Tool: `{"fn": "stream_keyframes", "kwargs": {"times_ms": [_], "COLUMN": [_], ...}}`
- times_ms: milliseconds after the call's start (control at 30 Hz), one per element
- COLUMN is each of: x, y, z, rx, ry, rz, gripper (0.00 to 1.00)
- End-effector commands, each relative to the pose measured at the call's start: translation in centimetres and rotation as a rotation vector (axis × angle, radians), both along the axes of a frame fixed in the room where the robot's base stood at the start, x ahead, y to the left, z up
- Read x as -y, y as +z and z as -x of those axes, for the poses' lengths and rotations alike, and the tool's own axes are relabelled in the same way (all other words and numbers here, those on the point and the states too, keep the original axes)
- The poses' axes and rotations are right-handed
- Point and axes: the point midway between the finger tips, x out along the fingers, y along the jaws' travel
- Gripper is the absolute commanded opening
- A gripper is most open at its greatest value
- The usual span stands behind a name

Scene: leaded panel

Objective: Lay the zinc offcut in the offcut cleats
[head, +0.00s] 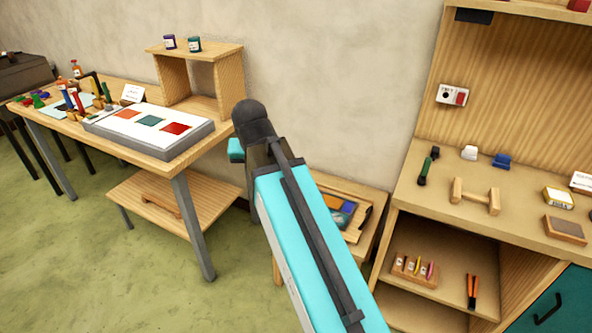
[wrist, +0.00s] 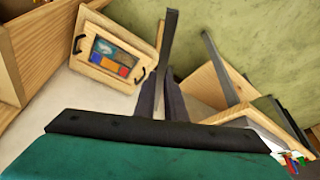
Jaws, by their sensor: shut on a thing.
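In the wrist view my gripper (wrist: 161,98) has its two dark fingers close together. They are shut on a thin grey strip (wrist: 168,40), which looks like the zinc offcut and sticks out past the fingertips. In the head view my turquoise arm covers the middle, and neither fingers nor strip can be made out. A wooden piece with two upright blocks joined by a bar (head: 475,196) stands on the right bench. I cannot tell whether it is the offcut cleats. My gripper is well apart from it.
A framed coloured glass panel (head: 341,209) lies on a low wooden stand between the benches; it also shows in the wrist view (wrist: 113,57). The left table (head: 172,168) holds a grey board, tools and an open wooden box. The right bench (head: 417,203) carries several small items.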

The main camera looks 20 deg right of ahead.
Motion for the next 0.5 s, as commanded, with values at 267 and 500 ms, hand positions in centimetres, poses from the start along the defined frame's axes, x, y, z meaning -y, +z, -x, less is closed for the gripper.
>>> {"fn": "stream_keyframes", "kwargs": {"times_ms": [267,500], "x": [-3.4,-3.6], "y": [0.2,0.3], "z": [-0.5,-0.7], "rx": [0.006,0.009], "ry": [0.307,0.401], "rz": [0.001,0.002], "gripper": [0.00,0.00]}}
